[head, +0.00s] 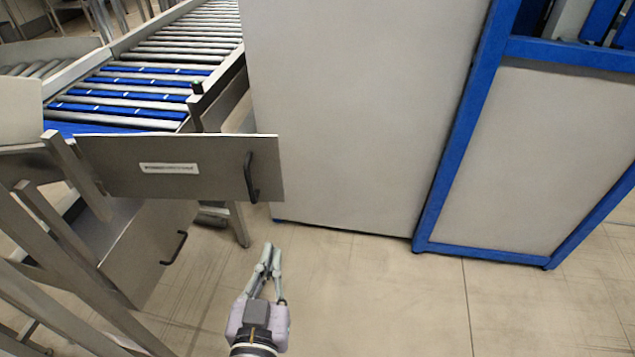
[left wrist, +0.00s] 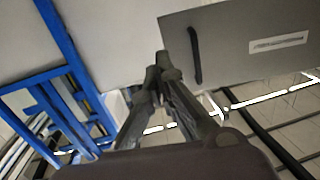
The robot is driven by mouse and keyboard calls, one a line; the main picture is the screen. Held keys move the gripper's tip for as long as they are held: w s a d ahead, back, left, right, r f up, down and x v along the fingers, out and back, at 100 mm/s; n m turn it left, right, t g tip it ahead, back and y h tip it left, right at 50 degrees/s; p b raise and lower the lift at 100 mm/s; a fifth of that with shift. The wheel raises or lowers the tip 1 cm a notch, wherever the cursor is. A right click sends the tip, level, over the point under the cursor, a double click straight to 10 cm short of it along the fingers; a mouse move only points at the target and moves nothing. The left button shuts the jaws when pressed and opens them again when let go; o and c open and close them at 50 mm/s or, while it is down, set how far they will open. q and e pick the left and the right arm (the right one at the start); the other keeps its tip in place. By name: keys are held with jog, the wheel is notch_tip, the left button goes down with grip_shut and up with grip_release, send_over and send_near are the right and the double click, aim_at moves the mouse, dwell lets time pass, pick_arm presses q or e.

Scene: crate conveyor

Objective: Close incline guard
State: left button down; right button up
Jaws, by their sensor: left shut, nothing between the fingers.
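A grey guard panel (head: 190,167) with a small white label and a black handle (head: 250,178) at its right end stands by the lower end of the roller conveyor in the head view. The label is too small to read. The panel also shows in the left wrist view (left wrist: 235,50), with its handle (left wrist: 194,55) just right of the fingertips. My left gripper (head: 271,248) is shut and empty, below and a little right of the handle in the head view. It appears apart from the handle. My right gripper is not in view.
A second grey panel (head: 148,252) with a black handle (head: 175,248) is lower left. The conveyor (head: 165,75) has grey and blue rollers. A large grey cabinet (head: 350,110) and a blue-framed unit (head: 520,160) stand right. The floor (head: 400,300) in front is clear.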

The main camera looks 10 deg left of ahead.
pick_arm(q)
notch_tip(320, 180, up, 3)
jog(key=p, duration=0.4)
send_near(277, 178)
jog(key=shift+t, duration=0.3)
jog(key=w+p, duration=0.1)
jog(key=w, duration=0.1)
jog(key=w+p, duration=0.3)
jog(key=w, duration=0.1)
jog(key=shift+w+a+f+p, duration=0.2)
jog(key=shift+a+p, duration=0.1)
jog(key=shift+p, duration=0.05)
jog(key=shift+w+f, duration=0.1)
jog(key=shift+w, duration=0.25)
jog(key=shift+w+n+y, duration=0.15)
jog(key=shift+n+y, duration=0.15)
